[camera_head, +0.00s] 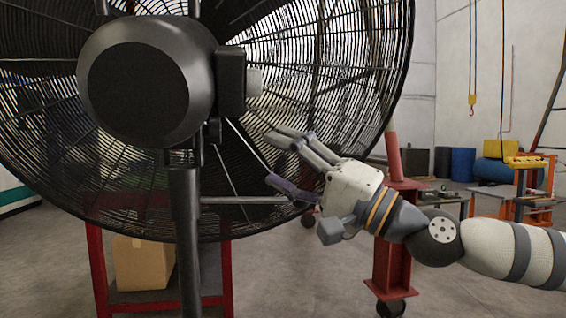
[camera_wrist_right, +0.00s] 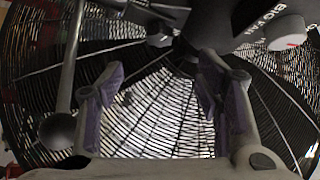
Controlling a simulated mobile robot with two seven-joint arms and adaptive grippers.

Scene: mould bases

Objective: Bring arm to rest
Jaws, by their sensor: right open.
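My right arm comes in from the right in the head view. Its gripper (camera_head: 276,160) is open and empty, with its fingers pointing left toward the large black fan (camera_head: 330,85). The fingers are in front of the lower right of the fan's wire cage; I cannot tell the exact gap. In the right wrist view the two purple-padded fingers (camera_wrist_right: 160,90) stand apart with nothing between them, and the fan's cage (camera_wrist_right: 150,125) fills the space behind. My left gripper does not show.
The fan's motor (camera_head: 140,85) and its pole (camera_head: 186,240) stand close at the left. A red frame (camera_head: 227,275) with a cardboard box (camera_head: 142,262) is behind. A red stand (camera_head: 395,265) is behind my right wrist. Blue barrels (camera_head: 462,163) and an orange rack (camera_head: 530,185) stand far right.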

